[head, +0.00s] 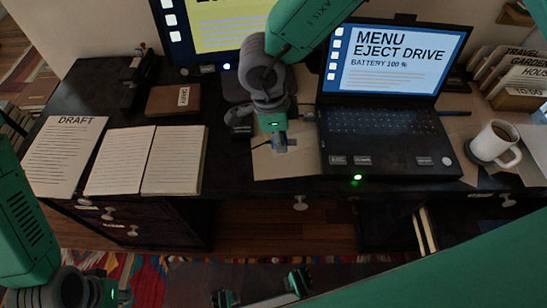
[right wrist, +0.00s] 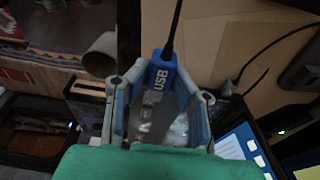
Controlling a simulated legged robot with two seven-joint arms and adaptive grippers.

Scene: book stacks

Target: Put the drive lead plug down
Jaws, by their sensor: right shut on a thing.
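My right gripper (head: 279,145) hangs over the brown desk mat (head: 300,165), left of the open laptop (head: 380,135). In the right wrist view its fingers (right wrist: 160,88) are shut on the blue drive lead plug (right wrist: 162,72), which is marked USB. A black lead runs up from the plug in that view. In the head view the plug is mostly hidden by the gripper. I cannot tell whether it touches the mat. My left gripper (head: 122,294) is low at the bottom left, partly seen, away from the desk things; its jaw opening is unclear.
An open notebook (head: 147,160) and a DRAFT sheet (head: 62,155) lie left of the mat. A brown case (head: 173,100) lies behind them. A coffee mug (head: 496,144) stands right of the laptop, whose screen reads EJECT DRIVE. The monitor (head: 215,30) stands behind.

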